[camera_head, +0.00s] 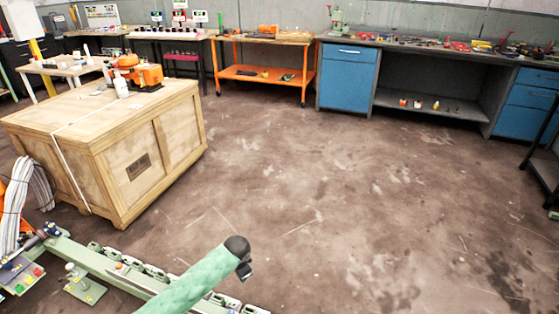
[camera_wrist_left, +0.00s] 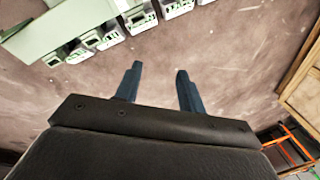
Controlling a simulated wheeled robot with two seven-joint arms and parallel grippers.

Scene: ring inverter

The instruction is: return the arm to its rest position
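My left gripper (camera_wrist_left: 159,70) shows in the left wrist view with its two dark blue fingers apart. Nothing is between them, and the brown floor shows behind the gap. Neither gripper can be made out in the head view. The left wrist view shows the fingers apart from a green rail (camera_wrist_left: 60,32) with several pale blocks along it. My right gripper is in neither view.
A green bar with a dark round end (camera_head: 195,285) stands at the bottom of the head view. Behind it runs the green rail (camera_head: 85,258). A wooden crate (camera_head: 140,160) is at left. An orange cart (camera_head: 262,75) and a workbench (camera_head: 350,78) line the back. Middle floor is clear.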

